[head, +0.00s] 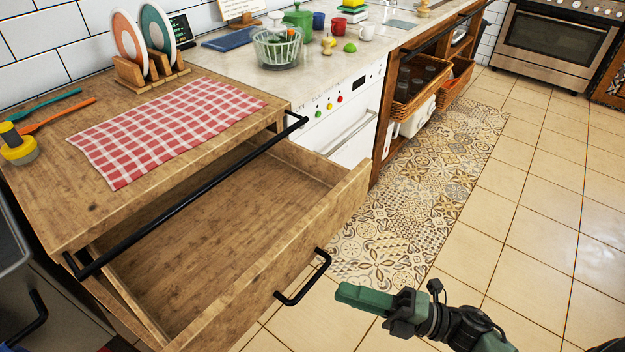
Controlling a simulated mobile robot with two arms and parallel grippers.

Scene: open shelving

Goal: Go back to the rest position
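My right gripper (362,297) shows at the bottom, just right of the drawer front, over the tiled floor. Its green fingers overlap from this angle, so I cannot tell whether they are apart or together. No held thing shows at it. My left gripper is not in view. The wooden drawer (215,235) stands pulled out from under the wooden counter and looks empty inside. Its black handle (303,278) is close to the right gripper's fingertips, with a visible gap between them.
A red checkered cloth (165,128), plates in a rack (146,72) and utensils (50,112) lie on the wooden counter. A black rail (195,195) runs along its edge. A patterned rug (425,190) and open tiled floor (530,225) spread to the right.

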